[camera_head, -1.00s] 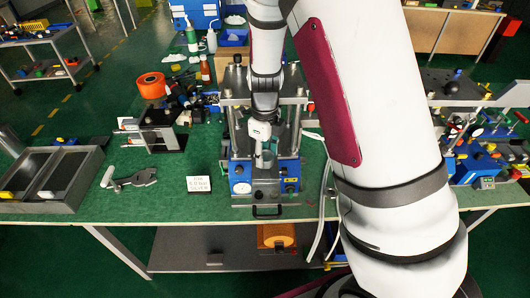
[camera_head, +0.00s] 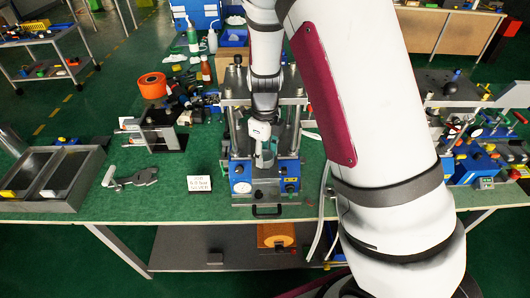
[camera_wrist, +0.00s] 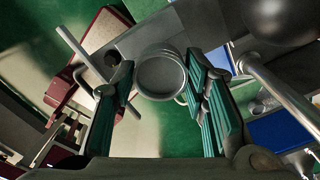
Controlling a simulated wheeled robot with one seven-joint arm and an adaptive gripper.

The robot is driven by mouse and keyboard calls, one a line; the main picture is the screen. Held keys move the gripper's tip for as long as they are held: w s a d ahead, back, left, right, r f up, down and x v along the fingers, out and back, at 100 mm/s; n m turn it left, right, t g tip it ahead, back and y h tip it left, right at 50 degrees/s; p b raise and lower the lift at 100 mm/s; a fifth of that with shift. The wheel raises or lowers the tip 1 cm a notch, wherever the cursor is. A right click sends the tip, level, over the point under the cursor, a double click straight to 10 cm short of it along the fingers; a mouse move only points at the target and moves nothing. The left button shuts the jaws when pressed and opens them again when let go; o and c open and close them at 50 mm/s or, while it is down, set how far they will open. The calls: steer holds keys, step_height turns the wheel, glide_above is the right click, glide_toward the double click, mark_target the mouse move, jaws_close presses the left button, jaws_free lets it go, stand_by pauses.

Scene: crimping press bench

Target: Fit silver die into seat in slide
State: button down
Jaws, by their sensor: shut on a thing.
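My gripper (camera_head: 265,152) points down over the middle of the press (camera_head: 265,182), between its posts. In the wrist view, my gripper (camera_wrist: 160,72) has its teal-padded fingers on both sides of a round silver piece with a raised rim, the silver die (camera_wrist: 161,78), and is shut on it. In the head view the die is too small and too covered by the gripper to make out clearly. The slide and its seat are hidden behind the gripper and press parts, so I cannot tell whether the die touches the seat.
Steel press posts (camera_head: 298,115) stand close around my gripper. On the green bench (camera_head: 150,208), left of the press, are a small white card (camera_head: 199,184), a grey tool (camera_head: 131,178), a dark two-part tray (camera_head: 47,178) and a black stand (camera_head: 160,132). Bottles and an orange spool (camera_head: 152,85) stand behind.

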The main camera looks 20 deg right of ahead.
mark_target(265, 157)
steer(key=shift+f+b, duration=0.3)
steer(key=shift+f, duration=1.05)
steer(key=c, duration=0.9)
jaws_free()
steer(key=shift+o, duration=0.2)
step_height(265, 157, up, 12)
steer(key=shift+r, duration=0.1)
